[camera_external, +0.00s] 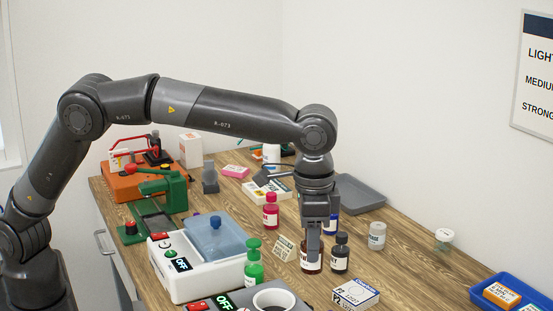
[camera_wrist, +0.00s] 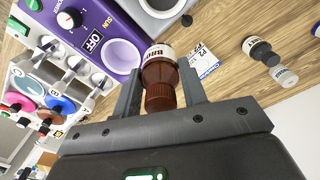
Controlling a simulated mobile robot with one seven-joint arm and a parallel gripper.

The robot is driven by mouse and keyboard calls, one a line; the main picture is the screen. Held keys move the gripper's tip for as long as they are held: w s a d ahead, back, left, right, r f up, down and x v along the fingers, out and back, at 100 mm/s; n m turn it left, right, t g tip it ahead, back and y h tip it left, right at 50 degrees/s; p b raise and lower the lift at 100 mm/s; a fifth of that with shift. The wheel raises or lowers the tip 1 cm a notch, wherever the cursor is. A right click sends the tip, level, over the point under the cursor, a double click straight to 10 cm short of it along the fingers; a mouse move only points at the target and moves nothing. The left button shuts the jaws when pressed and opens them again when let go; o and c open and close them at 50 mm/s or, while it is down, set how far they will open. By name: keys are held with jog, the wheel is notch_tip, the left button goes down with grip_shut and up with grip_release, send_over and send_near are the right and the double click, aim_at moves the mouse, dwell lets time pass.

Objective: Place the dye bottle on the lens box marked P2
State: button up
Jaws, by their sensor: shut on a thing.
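My gripper (camera_external: 313,232) points down over the table and is shut on a brown dye bottle (camera_external: 312,264) with a white label. In the wrist view my gripper's fingers (camera_wrist: 160,92) stand on both sides of the brown bottle (camera_wrist: 160,72), its cap end towards me. I cannot tell whether its base touches the table. The lens box marked P2 (camera_external: 356,293) is a flat white box with blue print, lying nearer the camera and to the right of the bottle. It also shows in the wrist view (camera_wrist: 203,60), just right of the bottle, with nothing on it.
A dark-capped bottle (camera_external: 340,254) stands close right of the held bottle. A white jar (camera_external: 377,236) stands right. A blue crate (camera_external: 482,291) is at far right. Bare wood lies between.

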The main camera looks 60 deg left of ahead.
jog(key=shift+w+a+f, duration=0.9)
jog(key=shift+w+f, duration=0.8)
jog(key=shift+f, duration=0.1)
jog(key=shift+w+a+f, duration=0.9)
jog(key=shift+w+f, duration=0.75)
jog(key=shift+f, duration=0.2)
jog(key=shift+w+a+f, duration=0.9)
jog(key=shift+w+f, duration=0.8)
jog(key=shift+f, duration=0.1)
jog(key=o, duration=1)
jog(key=shift+f, duration=0.15)
jog(key=shift+o, duration=0.2)
